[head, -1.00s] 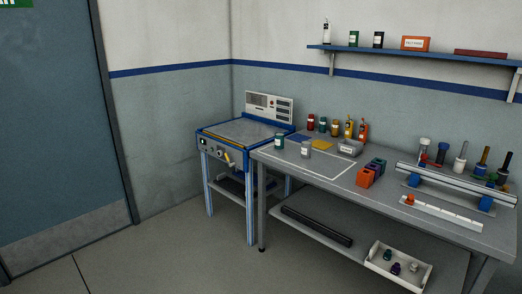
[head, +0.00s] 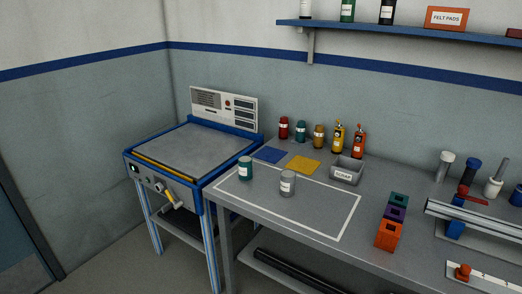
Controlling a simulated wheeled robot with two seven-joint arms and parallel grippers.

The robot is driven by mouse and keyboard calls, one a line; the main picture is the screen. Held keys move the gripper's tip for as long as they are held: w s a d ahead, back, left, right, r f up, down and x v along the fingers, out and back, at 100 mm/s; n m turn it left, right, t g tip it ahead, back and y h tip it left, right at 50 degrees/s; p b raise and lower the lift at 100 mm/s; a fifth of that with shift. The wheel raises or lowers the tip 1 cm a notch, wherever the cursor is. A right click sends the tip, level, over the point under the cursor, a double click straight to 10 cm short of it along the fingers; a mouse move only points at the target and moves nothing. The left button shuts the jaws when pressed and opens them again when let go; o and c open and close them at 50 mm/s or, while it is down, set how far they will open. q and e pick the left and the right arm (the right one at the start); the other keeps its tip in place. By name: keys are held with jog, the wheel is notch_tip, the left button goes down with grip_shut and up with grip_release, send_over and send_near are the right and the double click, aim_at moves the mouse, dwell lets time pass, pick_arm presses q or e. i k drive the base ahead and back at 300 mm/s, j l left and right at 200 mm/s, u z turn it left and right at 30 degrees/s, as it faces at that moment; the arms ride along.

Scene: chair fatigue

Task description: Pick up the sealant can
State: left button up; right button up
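No label reading sealant is legible, so I cannot tell which container is the sealant can. A teal can (head: 245,168) with a pale label stands upright at the left of the white outlined area on the workbench. A grey can (head: 287,183) with a pale label stands upright to its right, apart from it. Behind them are a red jar (head: 284,128), a second teal jar (head: 301,131), a brown-orange jar (head: 319,136), a yellow bottle (head: 338,138) and an orange bottle (head: 359,141). Neither of my grippers is in view.
A blue-framed machine (head: 193,150) stands left of the workbench (head: 290,222). Blue and yellow mats, a grey bin (head: 346,170), coloured blocks (head: 390,222) and a rail fixture (head: 480,220) are on the bench. A shelf (head: 400,33) hangs above. The outlined area's right part is clear.

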aim_at(246, 162)
jog(key=i+j+z, duration=0.2)
jog(key=i, duration=0.2)
jog(key=i+j+z, duration=0.2)
jog(key=i, duration=0.15)
jog(key=i+j+z, duration=0.2)
jog(key=i, duration=0.15)
jog(key=l, duration=0.1)
